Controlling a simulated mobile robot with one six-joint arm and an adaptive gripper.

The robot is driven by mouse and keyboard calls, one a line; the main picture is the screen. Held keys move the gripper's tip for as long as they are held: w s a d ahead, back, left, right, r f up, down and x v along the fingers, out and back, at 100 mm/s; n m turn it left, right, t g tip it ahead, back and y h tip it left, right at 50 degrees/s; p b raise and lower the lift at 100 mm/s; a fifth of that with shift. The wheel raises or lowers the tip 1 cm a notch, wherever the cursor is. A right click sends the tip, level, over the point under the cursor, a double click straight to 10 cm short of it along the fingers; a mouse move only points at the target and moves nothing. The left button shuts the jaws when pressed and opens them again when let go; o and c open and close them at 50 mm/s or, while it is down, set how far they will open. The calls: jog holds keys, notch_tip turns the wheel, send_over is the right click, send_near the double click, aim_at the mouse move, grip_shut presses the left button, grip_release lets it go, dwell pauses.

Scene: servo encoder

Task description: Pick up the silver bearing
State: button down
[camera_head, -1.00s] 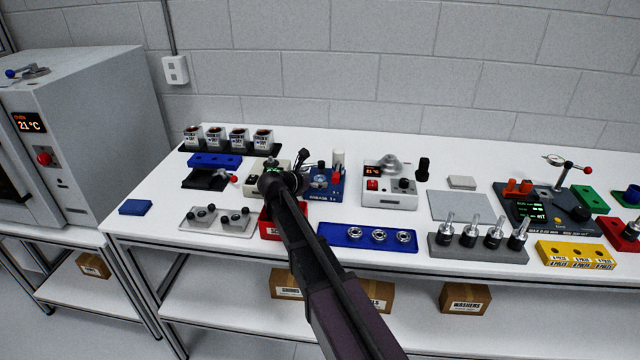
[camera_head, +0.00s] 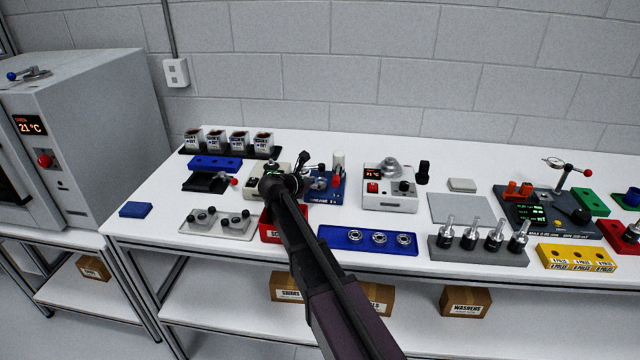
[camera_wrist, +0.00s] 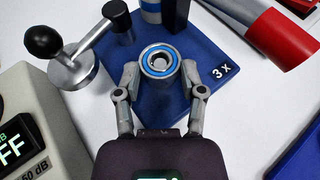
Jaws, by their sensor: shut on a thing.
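A silver bearing (camera_wrist: 160,62) with a blue ring sits between the fingers of my gripper (camera_wrist: 160,78) in the wrist view. The gripper is shut on it from both sides. The bearing is over a blue plate (camera_wrist: 196,88) marked "3 X"; I cannot tell whether it still touches the plate. In the head view my arm hides most of this spot, and the blue plate (camera_head: 328,197) shows just right of the wrist. Several similar bearings are in view: a blue tray (camera_head: 337,244) holds three, including one bearing (camera_head: 379,238).
A lever with a black ball (camera_wrist: 44,41) stands close to the left of my gripper, by a beige box (camera_wrist: 32,95) with a green display. A red and silver cylinder (camera_wrist: 273,38) lies at the right. A red bin (camera_head: 268,232) is below my wrist in the head view.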

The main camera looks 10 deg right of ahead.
jog(key=shift+r, duration=0.1)
notch_tip(320, 180, up, 10)
jog(key=p, duration=1)
dwell(0.7)
jog(key=shift+c, duration=1.4)
grip_release()
jog(key=shift+f, duration=0.25)
